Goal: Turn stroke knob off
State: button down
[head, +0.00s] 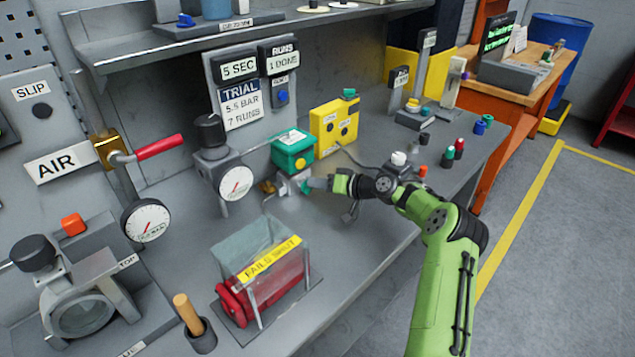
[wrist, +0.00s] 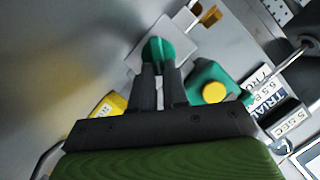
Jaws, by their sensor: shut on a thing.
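A dark green knob (wrist: 157,49) sits on a small grey square block (wrist: 186,30). I take it for the stroke knob, as no label is readable on it. My gripper (wrist: 160,72) is shut on this knob, with one dark finger at each side. In the head view the green knob (head: 305,187) shows as a small patch at the tip of my gripper (head: 316,185), over the bench. The finger contact is too small to see there. Part of the knob is hidden behind the fingers.
A green box (head: 291,149) with a yellow button stands close behind my gripper, and a yellow box (head: 334,126) is beside it. A gauge (head: 236,183) is to the left. A clear-covered red actuator (head: 262,270) stands front left. Bare bench lies in front.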

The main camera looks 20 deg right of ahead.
jog(key=shift+d+f+m+y, duration=0.15)
jog(key=shift+m+y, duration=0.2)
jog(key=shift+m, duration=0.2)
jog(key=shift+d+f+m+y, duration=0.15)
jog(key=shift+m+y, duration=0.2)
jog(key=shift+m, duration=0.2)
jog(key=c, duration=1.1)
grip_release()
jog(key=shift+c, duration=0.2)
jog(key=p+v, duration=0.1)
jog(key=v, duration=1.4)
jog(key=shift+s+d, duration=0.2)
jog(key=shift+d, duration=0.05)
jog(key=shift+c, duration=0.3)
